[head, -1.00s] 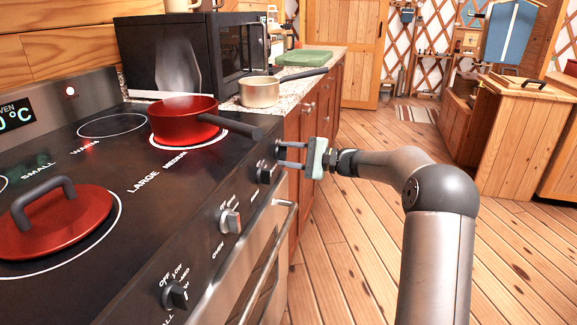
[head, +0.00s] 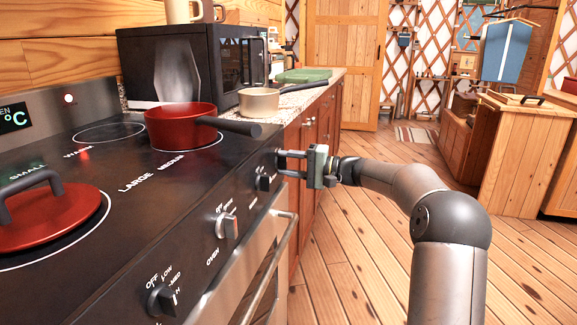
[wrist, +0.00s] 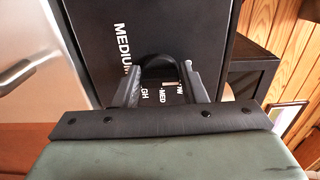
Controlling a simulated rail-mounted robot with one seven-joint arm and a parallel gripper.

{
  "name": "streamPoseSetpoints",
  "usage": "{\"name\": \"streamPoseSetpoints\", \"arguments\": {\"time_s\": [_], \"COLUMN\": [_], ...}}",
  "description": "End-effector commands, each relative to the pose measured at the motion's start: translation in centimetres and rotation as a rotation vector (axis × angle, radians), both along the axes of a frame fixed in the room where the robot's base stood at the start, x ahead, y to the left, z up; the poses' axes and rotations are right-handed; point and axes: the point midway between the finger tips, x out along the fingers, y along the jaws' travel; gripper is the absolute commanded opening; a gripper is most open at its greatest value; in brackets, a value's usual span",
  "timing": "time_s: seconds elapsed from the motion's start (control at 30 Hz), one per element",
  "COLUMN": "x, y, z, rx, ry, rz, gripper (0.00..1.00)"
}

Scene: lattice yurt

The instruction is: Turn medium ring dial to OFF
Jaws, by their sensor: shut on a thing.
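The markings MED and part of HIGH show near the fingers; the OFF mark and the pointer cannot be made out. In the head view my gripper (head: 279,161) reaches the far end of the stove panel and mostly hides the dial. The medium ring (head: 214,141) under the red pan (head: 180,124) is dark, with a white outline.
Other dials sit nearer along the panel: one close to my gripper (head: 264,182), the oven dial (head: 228,226) and a near dial (head: 162,299). The oven handle (head: 272,265) runs below. A red lid (head: 45,216) lies on the large ring.

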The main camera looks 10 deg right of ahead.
Motion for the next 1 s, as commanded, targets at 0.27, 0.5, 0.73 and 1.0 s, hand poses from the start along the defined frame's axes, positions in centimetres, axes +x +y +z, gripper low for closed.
{"name": "streamPoseSetpoints", "arguments": {"time_s": [0.27,0.5,0.73,1.0], "x": [0.0,0.0,-0.6,-3.4], "y": [0.0,0.0,-1.5,-7.0], "z": [0.0,0.0,0.1,0.3], "rx": [-0.001,-0.001,-0.001,0.000], "ry": [0.000,0.000,0.002,0.002], "rz": [-0.001,-0.001,-0.004,-0.006], "gripper": [0.55,0.58,0.58,0.58]}}
